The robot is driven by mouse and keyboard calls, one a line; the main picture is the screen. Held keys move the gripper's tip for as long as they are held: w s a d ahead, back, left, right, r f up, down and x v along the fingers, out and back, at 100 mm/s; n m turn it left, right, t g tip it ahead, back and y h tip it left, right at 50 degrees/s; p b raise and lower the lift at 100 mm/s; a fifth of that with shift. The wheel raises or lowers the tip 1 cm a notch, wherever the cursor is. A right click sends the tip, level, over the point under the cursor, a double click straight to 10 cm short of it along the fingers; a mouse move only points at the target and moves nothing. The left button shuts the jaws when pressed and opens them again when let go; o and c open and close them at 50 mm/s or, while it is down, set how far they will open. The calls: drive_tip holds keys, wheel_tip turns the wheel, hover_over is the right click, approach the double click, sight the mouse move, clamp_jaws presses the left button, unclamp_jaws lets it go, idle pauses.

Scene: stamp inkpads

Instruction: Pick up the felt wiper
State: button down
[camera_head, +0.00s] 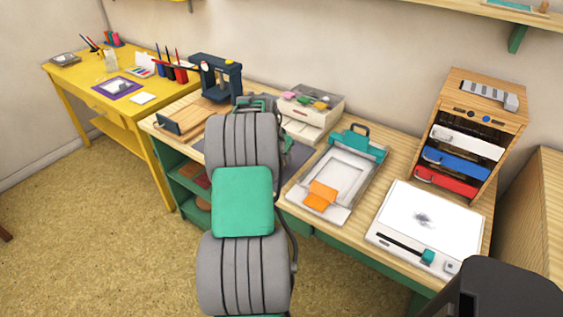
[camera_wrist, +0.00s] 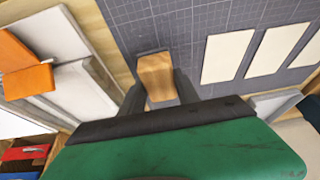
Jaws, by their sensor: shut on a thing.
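In the head view my arm hides the wiper and the fingers.
Several cream cards (camera_wrist: 228,56) lie on the mat right of the wiper. A grey tray with an orange piece (camera_head: 320,195) stands right of my arm. A white box with coloured pads (camera_head: 312,105) is behind. A drawer unit (camera_head: 470,140) and white board (camera_head: 428,220) are farther right.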

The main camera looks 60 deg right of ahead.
drive_tip(key=s+a+r+b, duration=0.1)
drive_tip(key=s+a+r, duration=0.9)
drive_tip(key=shift+r, duration=0.25)
